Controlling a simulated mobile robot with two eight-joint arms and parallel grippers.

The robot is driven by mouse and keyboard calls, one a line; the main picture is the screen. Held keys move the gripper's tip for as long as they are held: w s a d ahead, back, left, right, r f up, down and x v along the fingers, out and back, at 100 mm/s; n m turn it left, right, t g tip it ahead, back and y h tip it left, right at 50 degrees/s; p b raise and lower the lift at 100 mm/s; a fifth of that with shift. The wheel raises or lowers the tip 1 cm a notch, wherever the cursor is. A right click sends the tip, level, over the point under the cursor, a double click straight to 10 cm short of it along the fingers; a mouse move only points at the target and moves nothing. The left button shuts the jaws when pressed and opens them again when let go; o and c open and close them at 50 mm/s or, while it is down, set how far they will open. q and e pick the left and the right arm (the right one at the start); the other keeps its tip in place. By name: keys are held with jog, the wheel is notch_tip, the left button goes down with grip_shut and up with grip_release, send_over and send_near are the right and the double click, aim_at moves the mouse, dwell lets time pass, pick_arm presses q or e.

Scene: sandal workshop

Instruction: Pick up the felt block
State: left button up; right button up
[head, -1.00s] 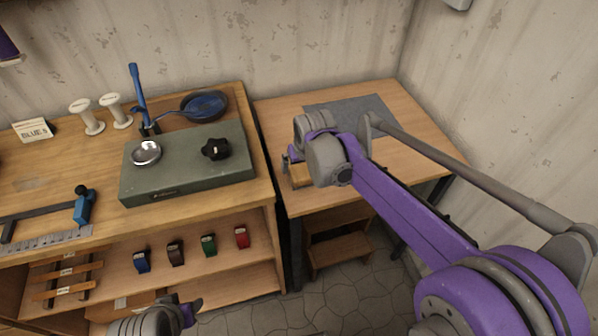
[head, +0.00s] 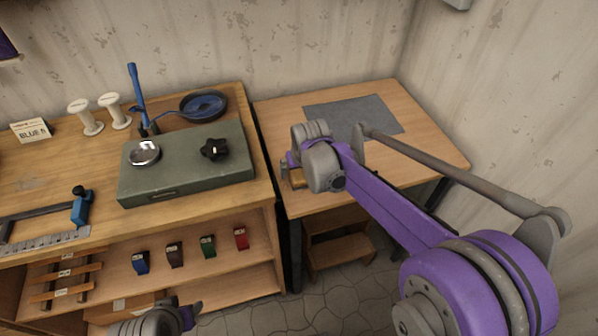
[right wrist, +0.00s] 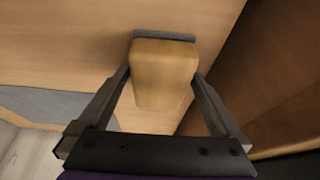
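The felt block is a tan wooden block (right wrist: 165,75) with a grey felt strip along its far end. It is in the middle of the right wrist view, between the two fingers of my right gripper (right wrist: 163,88). The fingertips press close on both its sides. In the head view only a small tan part of the block (head: 298,179) shows, at the left of the right-hand table, mostly behind my right wrist. I cannot tell whether its felt touches the tabletop. My left gripper (head: 188,314) is at the bottom edge of the head view, its fingers not clear.
The right-hand table (head: 430,150) bears a flat grey mat (head: 340,113) and is otherwise clear. The left bench carries a green box (head: 190,178) with a metal bowl (head: 144,152) and black knob (head: 214,149), and a blue pan (head: 204,105). A wooden stool (head: 338,252) stands below the table.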

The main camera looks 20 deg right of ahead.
jog(key=c, duration=1.2)
jog(key=shift+r, duration=0.1)
notch_tip(320, 180, up, 10)
jog(key=shift+r+p, duration=0.15)
jog(key=shift+p, duration=0.65)
